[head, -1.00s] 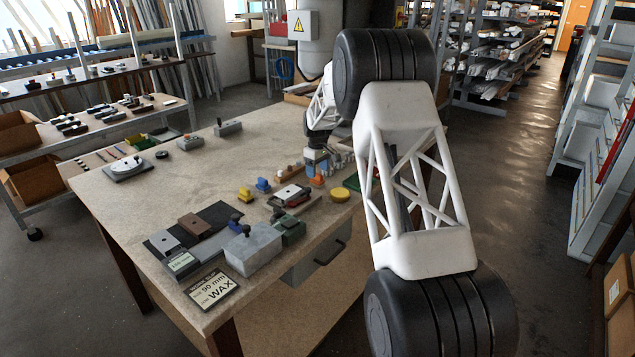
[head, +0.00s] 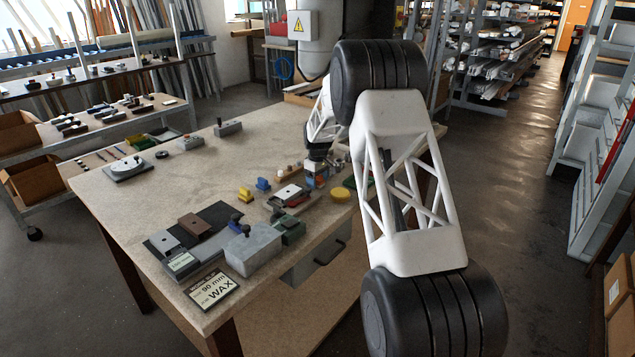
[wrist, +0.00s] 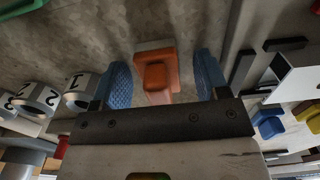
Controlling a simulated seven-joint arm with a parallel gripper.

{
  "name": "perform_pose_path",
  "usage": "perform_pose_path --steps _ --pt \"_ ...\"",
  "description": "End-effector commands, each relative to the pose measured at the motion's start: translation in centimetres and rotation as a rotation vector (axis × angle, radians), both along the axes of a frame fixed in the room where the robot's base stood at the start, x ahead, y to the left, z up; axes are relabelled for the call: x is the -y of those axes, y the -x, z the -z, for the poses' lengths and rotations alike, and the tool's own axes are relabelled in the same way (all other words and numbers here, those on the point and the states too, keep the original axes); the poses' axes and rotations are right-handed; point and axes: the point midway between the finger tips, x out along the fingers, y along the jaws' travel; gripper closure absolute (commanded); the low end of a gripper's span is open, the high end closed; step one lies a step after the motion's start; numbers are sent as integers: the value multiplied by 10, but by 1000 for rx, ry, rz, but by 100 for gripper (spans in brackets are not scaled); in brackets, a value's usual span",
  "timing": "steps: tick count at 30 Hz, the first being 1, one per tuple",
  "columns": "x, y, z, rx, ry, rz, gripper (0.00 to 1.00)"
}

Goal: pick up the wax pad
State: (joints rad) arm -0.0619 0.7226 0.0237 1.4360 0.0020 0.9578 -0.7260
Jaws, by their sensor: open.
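An orange block with a raised grip (wrist: 155,74) lies between my fingers in the wrist view, on or against a paler base; I cannot tell for certain that it is the wax pad. My gripper (wrist: 164,82) has its two blue fingers apart, one on each side of the block, with gaps visible on both sides. In the head view my gripper (head: 317,167) is low over the far right part of the table, and its fingertips are partly hidden among small items. A round yellow disc (head: 339,194) lies just right of it.
Yellow (head: 245,195) and blue (head: 263,185) blocks stand left of my gripper. Numbered metal rings (wrist: 82,90) are left in the wrist view. A grey box (head: 254,250) and a "90 mm WAX" card (head: 212,288) are near the front.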

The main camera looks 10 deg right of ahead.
Motion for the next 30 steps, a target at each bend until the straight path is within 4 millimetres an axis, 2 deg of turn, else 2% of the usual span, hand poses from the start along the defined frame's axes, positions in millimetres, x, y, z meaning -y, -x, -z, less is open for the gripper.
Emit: perform_pose_path --steps 2,3,13,23,30 --pt "0 0 0 0 0 0 32" --pt "0 0 0 0 0 0 35" --pt "0 0 0 0 0 0 86" --pt "0 0 -2 1 1 0 86" --pt "0 -1 -16 2 1 1 86"
